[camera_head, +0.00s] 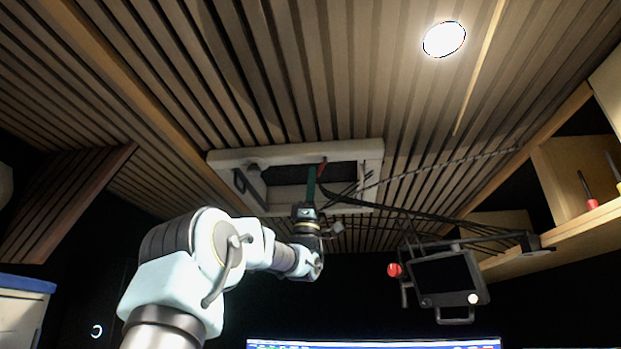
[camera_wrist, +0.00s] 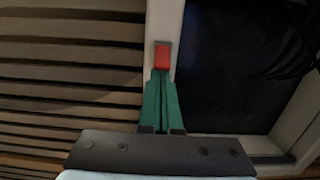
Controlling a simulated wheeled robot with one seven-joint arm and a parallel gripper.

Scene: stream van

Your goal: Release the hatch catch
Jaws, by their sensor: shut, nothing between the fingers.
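The roof hatch has a pale frame (camera_head: 228,157) around a dark opening in the slatted ceiling. The frame also shows in the wrist view (camera_wrist: 163,22). A small red catch (camera_wrist: 162,57) sits in a slot on one bar of the frame; a bit of red (camera_head: 322,168) shows at the hatch in the head view. My gripper (camera_head: 312,170) reaches up to the hatch. Its green fingers (camera_wrist: 161,76) are shut together with nothing between them. Their tips are at the lower edge of the red catch in the wrist view; I cannot tell whether they touch.
Dark cables (camera_head: 420,213) run from the hatch to the right. A monitor on a bracket (camera_head: 447,277) with a red knob (camera_head: 394,270) hangs right of my arm. A wooden shelf (camera_head: 560,232) is at the far right. A ceiling lamp (camera_head: 444,39) is lit.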

